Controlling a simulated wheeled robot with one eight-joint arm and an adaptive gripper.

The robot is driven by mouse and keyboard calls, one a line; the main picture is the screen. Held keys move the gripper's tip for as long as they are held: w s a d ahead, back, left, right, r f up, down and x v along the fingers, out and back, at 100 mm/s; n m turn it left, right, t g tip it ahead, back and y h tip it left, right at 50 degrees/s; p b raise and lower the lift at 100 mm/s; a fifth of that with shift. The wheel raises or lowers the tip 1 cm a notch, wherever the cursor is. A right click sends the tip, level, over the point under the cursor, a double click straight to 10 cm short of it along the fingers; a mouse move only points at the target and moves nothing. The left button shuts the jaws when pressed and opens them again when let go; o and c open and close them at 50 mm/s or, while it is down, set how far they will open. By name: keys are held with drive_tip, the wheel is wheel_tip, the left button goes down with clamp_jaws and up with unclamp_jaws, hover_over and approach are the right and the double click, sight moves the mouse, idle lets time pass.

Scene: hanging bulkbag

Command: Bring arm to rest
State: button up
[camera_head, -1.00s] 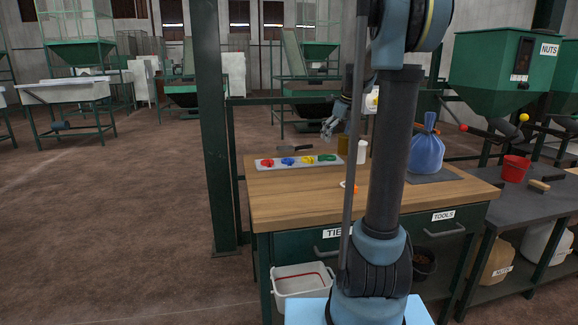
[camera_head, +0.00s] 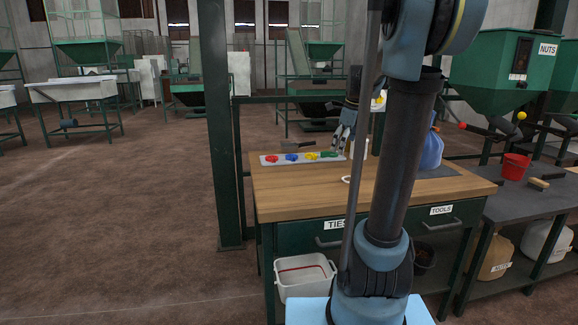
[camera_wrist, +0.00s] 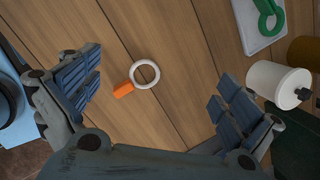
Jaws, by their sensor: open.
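My gripper (camera_head: 343,138) is above the wooden workbench (camera_head: 300,200), near its back, partly behind my own arm in the head view. In the wrist view my gripper (camera_wrist: 160,98) has its two blue-padded fingers spread wide, with nothing held between them. Below and between the fingers, a white ring (camera_wrist: 145,74) with an orange tab (camera_wrist: 123,90) lies on the bench top. The ring also shows in the head view (camera_head: 346,179), partly hidden by my arm.
A tray (camera_head: 268,161) of coloured ties lies at the bench's back left. A white spool (camera_wrist: 279,82) stands near the right finger. A green post (camera_head: 217,130) rises at the left. A red bucket (camera_head: 515,166) stands right.

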drive_tip(key=s+f+n, duration=0.2)
drive_tip(key=s+n, duration=0.2)
drive_tip(key=s, duration=0.2)
drive_tip(key=s+a+f+n, duration=0.1)
drive_tip(key=s+f+n, duration=0.1)
drive_tip(key=s+n, duration=0.2)
drive_tip(key=s+f+n, duration=0.3)
drive_tip(key=s+n, duration=0.1)
drive_tip(key=s, duration=0.4)
drive_tip(key=shift+s+a+h, duration=0.1)
drive_tip(key=shift+a+h, duration=0.1)
drive_tip(key=shift+h, duration=0.1)
drive_tip(key=s+f+n, duration=1.1)
drive_tip(key=s+n, duration=0.1)
drive_tip(key=s, duration=0.1)
drive_tip(key=shift+s+d+f+g+h, duration=0.15)
drive_tip(key=shift+s+f+g+h, duration=0.15)
drive_tip(key=shift+s+h, duration=0.1)
